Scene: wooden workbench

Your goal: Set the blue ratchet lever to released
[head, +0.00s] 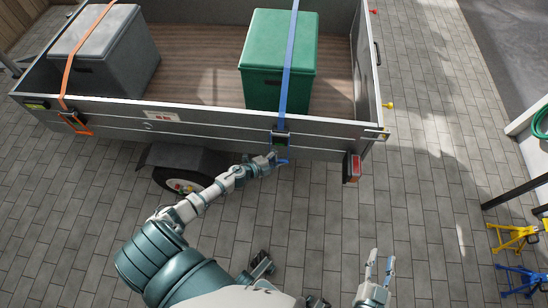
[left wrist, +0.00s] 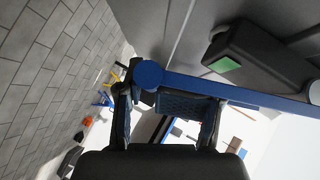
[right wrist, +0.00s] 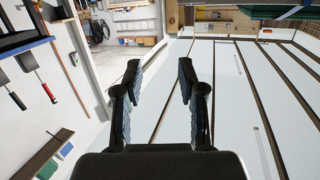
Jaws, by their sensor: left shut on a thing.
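The blue ratchet's dark body (head: 279,139) sits on the trailer's near side wall, below the blue strap (head: 289,60) over the green box (head: 278,55). Its blue lever (head: 283,162) shows just below the body. In the left wrist view the blue lever (left wrist: 265,98) is a long bar with a round end, crossing at my fingers; the dark ratchet body (left wrist: 275,50) has a green patch. My left gripper (head: 273,158) is shut on the lever; the exact finger contact is partly hidden. My right gripper (head: 379,264) is open and empty, away from the trailer.
The grey box (head: 105,55) is held by an orange strap (head: 80,50) with an orange ratchet (head: 75,122). A red tail light (head: 354,167) stands right of the blue ratchet. Yellow (head: 515,238) and blue (head: 522,280) stands are at the far right. Paving between is clear.

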